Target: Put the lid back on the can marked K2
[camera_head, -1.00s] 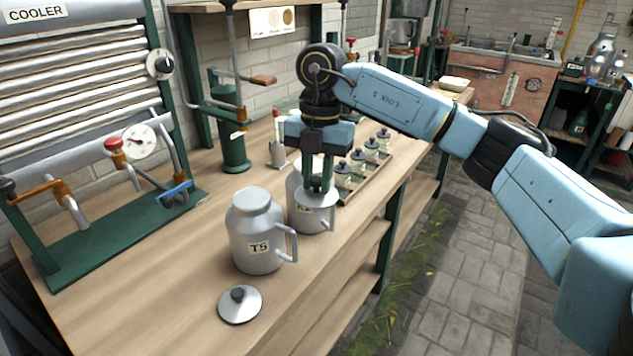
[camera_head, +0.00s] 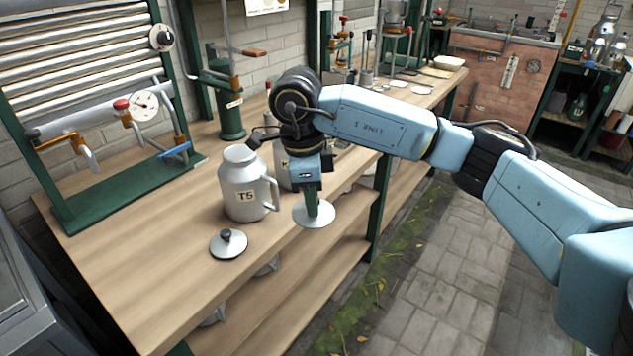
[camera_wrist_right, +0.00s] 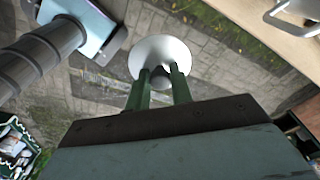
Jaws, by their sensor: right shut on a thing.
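My right gripper (camera_head: 312,201) is shut on the knob of a pale metal lid (camera_head: 315,217), which hangs beyond the bench's front edge. The right wrist view shows the lid (camera_wrist_right: 160,47) at the fingertips (camera_wrist_right: 160,74), with paving below. A grey can (camera_head: 283,181) stands on the bench behind my gripper; only a "K" of its label shows and its top is hidden. A grey can marked T5 (camera_head: 243,186) stands to its left. A second lid (camera_head: 228,245), with a dark knob, lies on the bench in front of T5. My left gripper is out of view.
The wooden bench (camera_head: 165,270) is clear at its front left. The cooler (camera_head: 75,75), with its green base and taps, stands at the back left. A green press (camera_head: 230,115) stands behind the cans. Open floor (camera_head: 430,270) lies right of the bench.

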